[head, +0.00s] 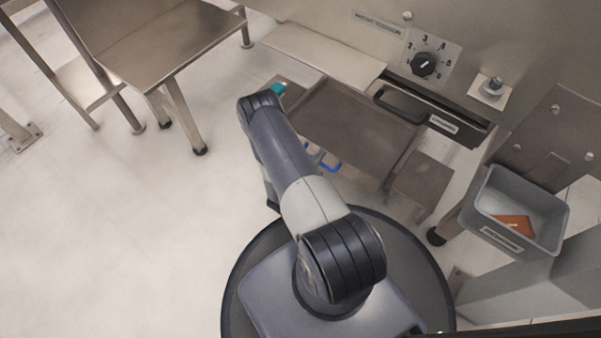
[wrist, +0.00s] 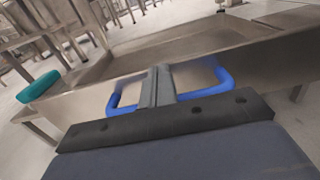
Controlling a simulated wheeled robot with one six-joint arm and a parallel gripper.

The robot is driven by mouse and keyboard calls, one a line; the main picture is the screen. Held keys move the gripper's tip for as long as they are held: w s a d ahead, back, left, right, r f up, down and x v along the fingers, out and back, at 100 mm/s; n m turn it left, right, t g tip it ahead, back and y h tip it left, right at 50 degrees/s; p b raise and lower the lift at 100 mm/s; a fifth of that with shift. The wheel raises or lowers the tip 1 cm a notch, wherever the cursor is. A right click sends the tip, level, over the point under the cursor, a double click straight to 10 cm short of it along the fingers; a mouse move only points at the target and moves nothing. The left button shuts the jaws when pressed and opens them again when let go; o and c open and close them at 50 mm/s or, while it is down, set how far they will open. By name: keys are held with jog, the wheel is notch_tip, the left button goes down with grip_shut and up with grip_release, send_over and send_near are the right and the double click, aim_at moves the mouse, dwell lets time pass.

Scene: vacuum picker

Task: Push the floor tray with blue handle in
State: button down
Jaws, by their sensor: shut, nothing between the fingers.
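The metal floor tray (head: 350,128) sticks out from the machine's front in the head view. Its blue handle (head: 330,164) shows partly past my arm. In the wrist view the tray's front wall (wrist: 80,110) crosses the picture, with the blue handle (wrist: 226,80) on it. My gripper (wrist: 158,78) is shut and empty, its fingers in front of the tray wall between the two sides of the handle loop. I cannot tell whether the fingers touch the wall or handle. In the head view my gripper is hidden behind my arm.
A teal object (head: 278,89) sits left of the tray; it also shows in the wrist view (wrist: 38,86). A black handle (head: 400,105), a dial (head: 424,64) and a grey bin (head: 518,210) are right. A metal table (head: 150,40) stands left.

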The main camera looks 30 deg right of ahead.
jog(key=x, duration=0.8)
jog(key=shift+w+d, duration=0.2)
jog(key=shift+d, duration=0.15)
